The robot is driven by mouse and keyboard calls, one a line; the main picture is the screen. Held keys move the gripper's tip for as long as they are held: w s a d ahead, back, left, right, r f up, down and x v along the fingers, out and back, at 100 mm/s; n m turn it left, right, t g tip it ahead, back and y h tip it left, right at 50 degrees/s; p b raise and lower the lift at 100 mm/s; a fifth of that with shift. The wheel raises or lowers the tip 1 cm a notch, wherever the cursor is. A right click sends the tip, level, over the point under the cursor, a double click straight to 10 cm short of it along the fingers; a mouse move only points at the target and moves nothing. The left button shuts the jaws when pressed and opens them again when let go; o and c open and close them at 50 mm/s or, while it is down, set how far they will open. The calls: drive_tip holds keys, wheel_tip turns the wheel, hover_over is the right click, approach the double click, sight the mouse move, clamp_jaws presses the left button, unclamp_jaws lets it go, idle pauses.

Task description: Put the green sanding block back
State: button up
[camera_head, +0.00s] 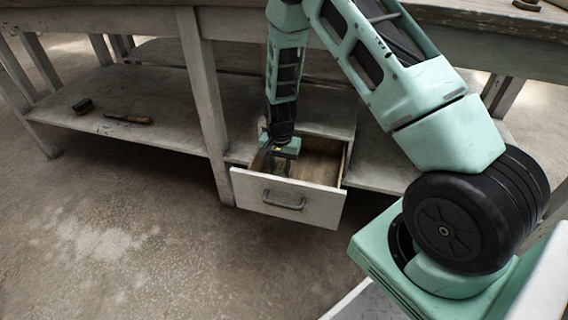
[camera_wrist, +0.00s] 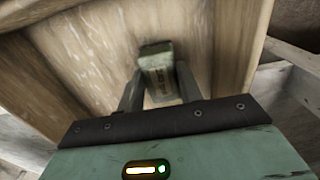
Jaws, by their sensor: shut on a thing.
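The green sanding block (camera_wrist: 157,72) shows in the wrist view between the two fingers of my gripper (camera_wrist: 158,85). It looks dull green-grey with faint dark lettering. My gripper is shut on it. The open drawer (camera_head: 287,198) has a white front with a grey handle and a bare wood inside. In the head view my gripper (camera_head: 275,164) reaches down into the drawer, and the block is hidden or too small to make out there. The drawer's wooden floor (camera_wrist: 90,50) lies behind the block in the wrist view. I cannot tell whether the block touches it.
The drawer hangs under a grey workbench (camera_head: 130,20). A bench leg (camera_head: 204,90) stands left of the drawer. The floor in front is clear.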

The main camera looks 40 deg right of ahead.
sight(284, 161)
drive_tip(key=w+d+b, duration=0.1)
drive_tip(key=w+d+f, duration=0.1)
drive_tip(key=d, duration=0.1)
drive_tip(key=shift+w+d+b, duration=0.1)
drive_tip(key=shift+w+b, duration=0.15)
drive_tip(key=shift+b, duration=0.15)
drive_tip(key=shift+r, duration=0.1)
drive_tip(key=shift+f, duration=0.2)
drive_tip(key=o, duration=1)
drive_tip(key=shift+o, duration=0.2)
drive_tip(key=shift+f+b, duration=0.1)
drive_tip(key=shift+b, duration=0.45)
